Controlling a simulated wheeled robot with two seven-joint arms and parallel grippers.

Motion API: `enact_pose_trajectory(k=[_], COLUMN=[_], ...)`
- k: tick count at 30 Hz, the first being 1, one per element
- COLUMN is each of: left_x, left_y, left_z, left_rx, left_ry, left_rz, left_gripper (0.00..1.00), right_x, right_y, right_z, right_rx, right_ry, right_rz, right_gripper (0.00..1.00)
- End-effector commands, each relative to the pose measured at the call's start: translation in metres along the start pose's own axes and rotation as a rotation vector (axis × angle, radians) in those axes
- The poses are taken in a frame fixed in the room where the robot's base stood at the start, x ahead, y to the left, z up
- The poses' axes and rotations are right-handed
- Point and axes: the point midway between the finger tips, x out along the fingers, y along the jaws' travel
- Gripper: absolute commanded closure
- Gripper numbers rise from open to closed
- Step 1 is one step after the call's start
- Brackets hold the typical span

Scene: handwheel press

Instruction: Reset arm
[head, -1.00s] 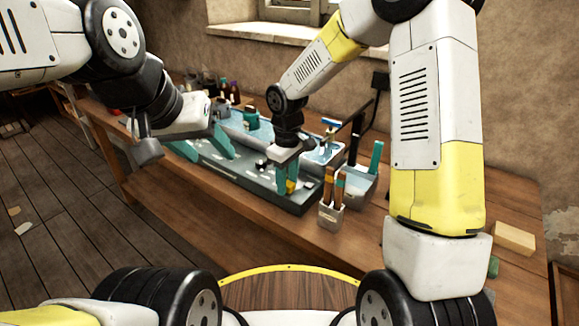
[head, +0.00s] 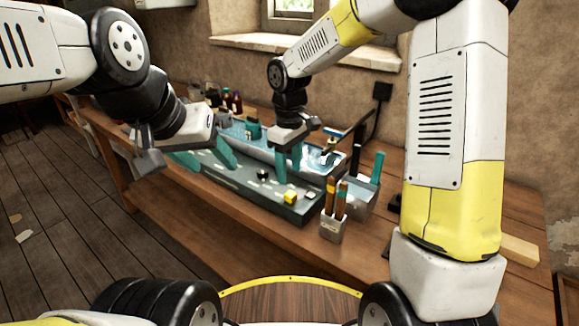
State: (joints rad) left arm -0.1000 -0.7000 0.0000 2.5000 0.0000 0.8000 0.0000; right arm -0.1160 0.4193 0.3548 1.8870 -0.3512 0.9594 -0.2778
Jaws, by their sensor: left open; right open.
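My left gripper (head: 211,165) comes in from the left. Its two teal fingers are spread apart over the left part of the grey tray (head: 253,193), with nothing seen between them. My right gripper (head: 289,177) points down over the right part of the tray. Its teal fingers are apart and empty, close together in this view. A small yellow block (head: 290,197) lies on the tray just below the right gripper, apart from its fingers. A small dark round piece (head: 262,175) and a pale piece (head: 310,195) lie near it. No handwheel can be made out.
A long bin with blue contents (head: 327,162) stands behind the tray. A holder with brown-handled tools (head: 333,228) and a clear box with a teal item (head: 360,193) stand to the right. Dark bottles (head: 232,101) stand at the back. The wooden bench front (head: 250,240) is clear.

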Motion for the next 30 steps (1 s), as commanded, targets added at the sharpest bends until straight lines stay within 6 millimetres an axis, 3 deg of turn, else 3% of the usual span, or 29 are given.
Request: enact_pose_trajectory(k=[9,14,21,30], left_x=[0.0,0.0,0.0,0.0], left_y=[0.0,0.0,0.0,0.0], left_z=[0.0,0.0,0.0,0.0], left_rx=[0.0,0.0,0.0,0.0], left_ry=[0.0,0.0,0.0,0.0], left_rz=[0.0,0.0,0.0,0.0], left_gripper=[0.45,0.45,0.45,0.45], right_x=[-0.002,-0.026,-0.091,-0.139], right_y=[0.0,0.002,-0.004,-0.037], right_z=[0.001,0.021,0.094,0.185], right_rx=[0.003,0.067,0.319,0.654], right_ry=[0.001,0.031,0.161,0.398], right_rz=[0.002,0.032,0.107,0.13], right_gripper=[0.51,0.51,0.51,0.51])
